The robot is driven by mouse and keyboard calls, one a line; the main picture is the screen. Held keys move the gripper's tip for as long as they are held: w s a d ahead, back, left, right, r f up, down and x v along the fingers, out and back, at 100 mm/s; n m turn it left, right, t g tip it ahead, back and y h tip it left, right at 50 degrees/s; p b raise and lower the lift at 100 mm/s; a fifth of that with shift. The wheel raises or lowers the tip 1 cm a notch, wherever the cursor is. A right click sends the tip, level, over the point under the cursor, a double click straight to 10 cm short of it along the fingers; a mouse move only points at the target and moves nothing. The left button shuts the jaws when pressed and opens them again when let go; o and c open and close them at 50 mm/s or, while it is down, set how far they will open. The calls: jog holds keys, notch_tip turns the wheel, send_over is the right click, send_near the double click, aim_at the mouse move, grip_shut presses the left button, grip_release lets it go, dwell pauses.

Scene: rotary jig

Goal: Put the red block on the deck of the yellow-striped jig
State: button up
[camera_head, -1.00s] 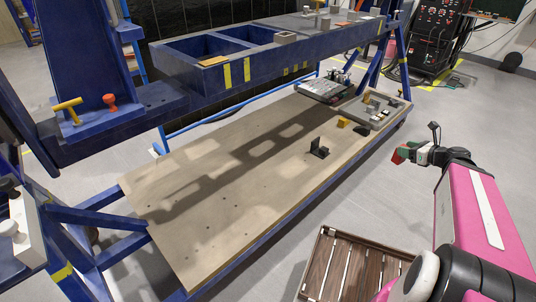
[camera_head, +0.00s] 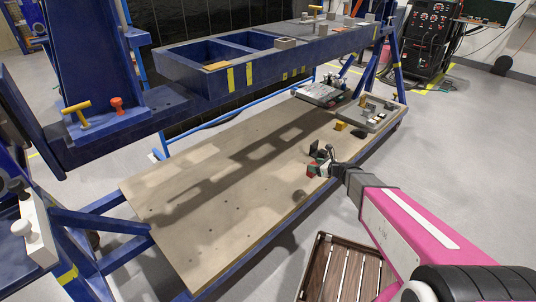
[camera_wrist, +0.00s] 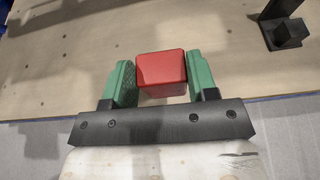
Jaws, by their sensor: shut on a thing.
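The red block (camera_wrist: 161,70) sits between the two green fingers of my gripper (camera_wrist: 160,82) in the wrist view. In the head view the block (camera_head: 311,172) is small at the tip of my gripper (camera_head: 316,167). The gripper is shut on it and appears over the right front edge of the wide tan board (camera_head: 215,205). I cannot tell the exact height above the board. The blue jig (camera_head: 205,80) has yellow stripes on its upper beam, and the board lies low in its frame.
A black bracket (camera_head: 314,148) stands on the board close beyond my gripper, also at upper right in the wrist view (camera_wrist: 284,28). A yellow block (camera_head: 340,126) and a grey tray (camera_head: 375,114) lie farther back. A slatted wooden crate (camera_head: 345,270) is on the floor. The board's near left is clear.

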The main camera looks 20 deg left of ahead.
jog(key=shift+a+f, duration=0.55)
jog(key=shift+a, duration=0.25)
jog(key=shift+w+a+f, duration=1.3)
jog(key=shift+a+f, duration=0.1)
jog(key=shift+f, duration=0.4)
jog(key=shift+w+a+f, duration=1.25)
jog(key=shift+a+f, duration=0.1)
jog(key=shift+f, duration=0.5)
jog(key=shift+w+a+f, duration=1.3)
jog(key=shift+a+f, duration=0.1)
jog(key=shift+f, duration=0.4)
jog(key=shift+f, duration=0.1)
jog(key=o, duration=1.1)
